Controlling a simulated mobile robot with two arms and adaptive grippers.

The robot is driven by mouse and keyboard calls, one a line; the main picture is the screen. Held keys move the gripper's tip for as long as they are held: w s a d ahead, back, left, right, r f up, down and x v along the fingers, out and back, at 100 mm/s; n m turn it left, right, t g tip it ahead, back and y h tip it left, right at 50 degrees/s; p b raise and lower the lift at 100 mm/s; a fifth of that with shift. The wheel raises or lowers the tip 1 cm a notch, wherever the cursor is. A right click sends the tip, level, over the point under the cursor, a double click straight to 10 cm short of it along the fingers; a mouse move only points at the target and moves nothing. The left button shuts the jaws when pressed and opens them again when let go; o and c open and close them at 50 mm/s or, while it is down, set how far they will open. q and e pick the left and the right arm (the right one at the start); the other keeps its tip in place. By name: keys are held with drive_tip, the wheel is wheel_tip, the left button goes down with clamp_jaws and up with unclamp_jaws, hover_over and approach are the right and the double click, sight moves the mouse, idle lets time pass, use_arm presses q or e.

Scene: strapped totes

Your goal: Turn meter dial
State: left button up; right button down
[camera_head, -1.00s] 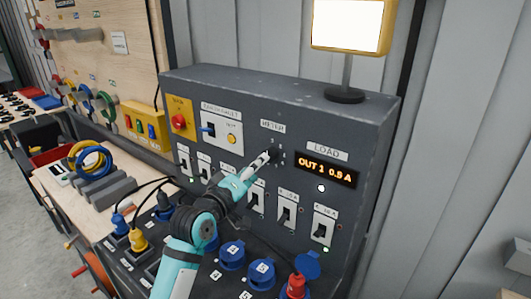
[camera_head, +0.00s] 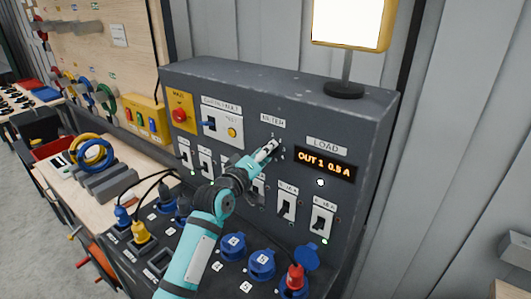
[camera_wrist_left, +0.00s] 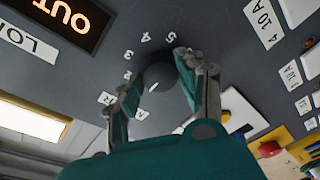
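The meter dial (camera_wrist_left: 160,77) is a dark round knob with a small white mark, on the grey front panel under the METER label (camera_head: 272,121). Numbers ring it in the left wrist view. My left gripper (camera_head: 271,149) is at the dial and covers most of it in the head view. In the left wrist view its two fingers (camera_wrist_left: 158,82) stand apart on either side of the dial. I cannot tell whether the pads touch it. The load display (camera_head: 324,165) reads "OUT 1 0.5 A". My right gripper is not in view.
A row of switches (camera_head: 286,207) lies below the dial. Blue sockets (camera_head: 262,264) and a red plug (camera_head: 294,283) sit on the lower ledge. A red emergency button (camera_head: 180,116) is at upper left. A lamp (camera_head: 345,88) stands on top of the panel.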

use_arm(q)
drive_tip(key=c, duration=0.5)
